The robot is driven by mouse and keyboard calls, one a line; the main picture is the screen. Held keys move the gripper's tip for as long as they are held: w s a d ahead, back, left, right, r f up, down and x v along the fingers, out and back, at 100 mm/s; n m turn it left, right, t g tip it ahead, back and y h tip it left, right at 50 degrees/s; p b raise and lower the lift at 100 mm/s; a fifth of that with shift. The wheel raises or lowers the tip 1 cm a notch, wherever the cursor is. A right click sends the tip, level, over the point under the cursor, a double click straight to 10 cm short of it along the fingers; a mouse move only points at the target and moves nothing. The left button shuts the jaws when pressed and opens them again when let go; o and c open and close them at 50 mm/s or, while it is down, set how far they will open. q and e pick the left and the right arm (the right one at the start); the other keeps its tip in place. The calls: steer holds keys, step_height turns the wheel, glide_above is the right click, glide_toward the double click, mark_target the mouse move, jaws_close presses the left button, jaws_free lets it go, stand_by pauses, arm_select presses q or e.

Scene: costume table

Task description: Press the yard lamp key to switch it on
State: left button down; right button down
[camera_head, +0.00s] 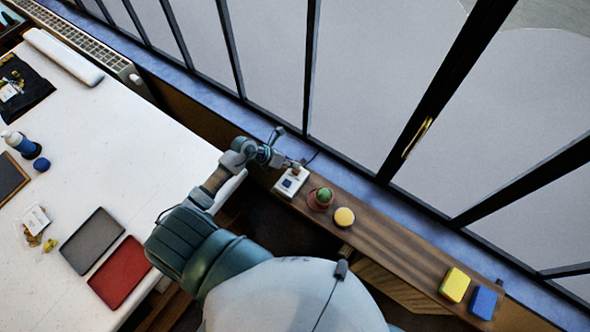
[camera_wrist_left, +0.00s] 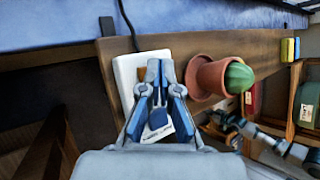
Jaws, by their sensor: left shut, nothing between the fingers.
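A white switch plate (camera_head: 286,189) lies on the wooden shelf by the window. It carries a blue key (camera_head: 287,183) and a brown-orange key, which shows beside the fingers in the left wrist view (camera_wrist_left: 142,73). A printed label lies beside the blue key (camera_wrist_left: 158,119), too small to read. My left gripper (camera_head: 296,165) is shut and empty, with its fingertips (camera_wrist_left: 159,66) over the plate by the brown-orange key. The fingers partly hide the plate, and I cannot tell whether they touch it. What seems to be my right gripper (camera_wrist_left: 222,124) shows at lower right, its jaws unclear.
A potted cactus (camera_head: 320,198) stands close beside the plate, then a round yellow item (camera_head: 344,217). A yellow block (camera_head: 454,285) and a blue block (camera_head: 484,302) lie farther along the shelf. The window frame (camera_head: 430,120) rises behind. A white table (camera_head: 110,150) is at left.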

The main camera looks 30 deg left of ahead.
arm_select(q)
steer(key=shift+a, duration=0.1)
steer(key=shift+d, duration=0.6)
steer(key=shift+f, duration=0.3)
steer(key=shift+a+f, duration=0.1)
steer(key=shift+a, duration=0.35)
steer(key=shift+d+f, duration=0.1)
steer(key=shift+d+f+b, duration=0.1)
steer(key=shift+d+b, duration=0.15)
steer(key=shift+b, duration=0.1)
steer(key=shift+a, duration=0.1)
steer(key=shift+a+r+p, duration=0.25)
steer(key=shift+r+p, duration=0.45)
arm_select(e)
steer(key=shift+a+r, duration=0.15)
steer(key=shift+r, duration=0.15)
